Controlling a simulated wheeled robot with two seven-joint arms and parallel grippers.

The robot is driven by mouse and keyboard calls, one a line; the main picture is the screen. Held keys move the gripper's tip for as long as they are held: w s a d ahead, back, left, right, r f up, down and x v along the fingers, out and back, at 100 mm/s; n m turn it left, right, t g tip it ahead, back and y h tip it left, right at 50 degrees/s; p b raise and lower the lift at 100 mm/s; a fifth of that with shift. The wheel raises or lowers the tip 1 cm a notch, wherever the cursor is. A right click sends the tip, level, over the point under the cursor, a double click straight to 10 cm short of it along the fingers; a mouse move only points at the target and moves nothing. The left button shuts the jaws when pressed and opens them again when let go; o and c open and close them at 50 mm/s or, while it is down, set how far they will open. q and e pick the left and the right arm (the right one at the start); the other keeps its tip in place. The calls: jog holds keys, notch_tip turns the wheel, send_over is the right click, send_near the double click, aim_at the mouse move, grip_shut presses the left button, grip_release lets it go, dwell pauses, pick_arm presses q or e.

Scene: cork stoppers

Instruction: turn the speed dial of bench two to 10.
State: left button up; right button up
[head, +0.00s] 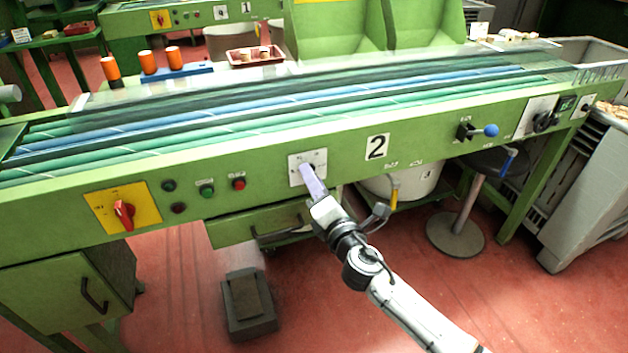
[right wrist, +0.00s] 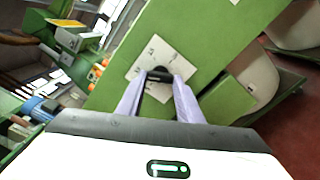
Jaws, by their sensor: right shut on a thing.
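A white dial plate (head: 295,175) sits left of that plate. My right gripper (head: 311,174) reaches it from below, its pale fingers against the plate. In the right wrist view, the fingers of my right gripper (right wrist: 158,88) are shut on a black dial knob (right wrist: 158,73), one on each side. The white dial plate (right wrist: 150,60) has small marks too small to read, so the setting cannot be told. My left gripper is out of view.
A red switch on a yellow plate (head: 124,214) and several small buttons (head: 207,190) lie left along the front. A blue-knobbed lever (head: 490,131) and another black dial (head: 545,121) lie right. A drawer (head: 262,222) and stool (head: 455,233) are below.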

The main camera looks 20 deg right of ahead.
jog(key=o, duration=1.1)
jog(key=s, duration=1)
jog(key=shift+s+d, duration=0.15)
jog(key=shift+d, duration=0.05)
jog(key=s+a+f+m+g+p, duration=0.1)
jog(key=s+f+m+g, duration=0.2)
jog(key=s+f+m, duration=0.3)
jog(key=s+a+f+m+g+y+p, duration=0.1)
jog(key=s+f+m+g+p, duration=0.1)
jog(key=s+f+m, duration=0.4)
jog(key=s+a+f+m+g+y+p, duration=0.1)
jog(key=s+f+m+g, duration=0.3)
jog(key=s+m, duration=0.6)
jog(key=shift+s+a+f+p, duration=0.15)
jog(key=shift+s+f+p, duration=0.55)
jog(key=shift+f, duration=0.25)
